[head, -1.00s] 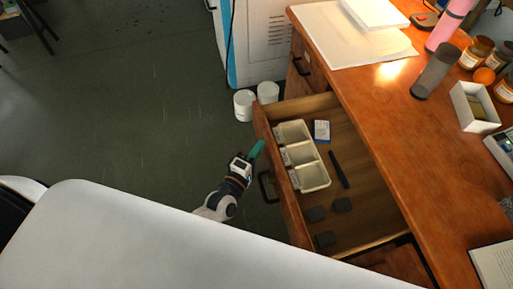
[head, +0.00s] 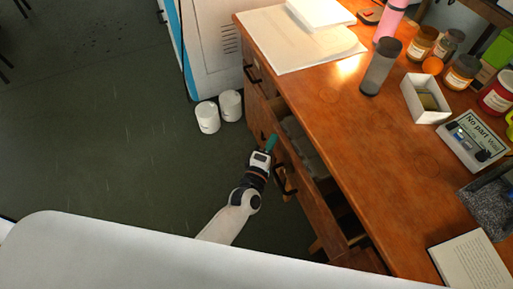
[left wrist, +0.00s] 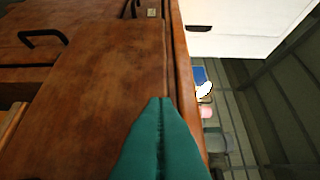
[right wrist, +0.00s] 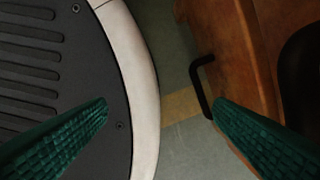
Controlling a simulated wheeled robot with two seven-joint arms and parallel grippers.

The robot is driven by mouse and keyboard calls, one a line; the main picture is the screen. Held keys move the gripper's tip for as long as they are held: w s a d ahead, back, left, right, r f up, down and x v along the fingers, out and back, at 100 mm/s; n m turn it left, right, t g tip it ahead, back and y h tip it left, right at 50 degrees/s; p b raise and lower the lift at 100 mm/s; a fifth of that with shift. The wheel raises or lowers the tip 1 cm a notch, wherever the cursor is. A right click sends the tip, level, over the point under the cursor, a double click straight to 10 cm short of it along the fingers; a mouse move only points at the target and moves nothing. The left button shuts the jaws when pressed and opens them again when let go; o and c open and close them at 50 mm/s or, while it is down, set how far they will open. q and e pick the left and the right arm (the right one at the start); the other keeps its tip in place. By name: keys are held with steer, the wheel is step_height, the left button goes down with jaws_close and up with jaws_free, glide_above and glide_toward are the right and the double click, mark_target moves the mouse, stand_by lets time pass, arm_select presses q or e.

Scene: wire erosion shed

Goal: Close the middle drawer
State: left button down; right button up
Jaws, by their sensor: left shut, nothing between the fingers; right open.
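The middle drawer (head: 318,222) is a brown wooden drawer under the desk top. It stands partly open, with a narrow strip of its inside showing. Its dark handle (head: 282,180) is on the front panel. My left gripper (head: 272,138) is shut and empty, with its green fingertips at the drawer front, on the far side of the handle. In the left wrist view the shut fingers (left wrist: 160,102) lie over wooden panels; I cannot tell whether they touch. My right gripper (right wrist: 160,104) is open and empty, low down near a wooden front with a black handle (right wrist: 200,85).
The pale tray (head: 300,140) in the drawer is mostly hidden under the desk top (head: 345,130). Two white tubs (head: 207,117) stand on the floor beside a white cabinet (head: 215,50). The floor at left is clear.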

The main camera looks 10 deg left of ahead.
mark_target(281, 141)
arm_select(q)
steer(key=shift+w+d, duration=0.7)
steer(key=shift+d, duration=0.3)
steer(key=shift+w+d, duration=0.2)
steer(key=shift+d, duration=0.15)
steer(key=shift+w+d+b, duration=0.15)
steer(key=shift+d+b, duration=0.05)
steer(key=shift+b, duration=0.1)
arm_select(e)
steer(key=shift+s+a+f, duration=0.25)
steer(key=shift+a+f, duration=0.25)
steer(key=shift+a, duration=0.35)
steer(key=shift+d, duration=0.3)
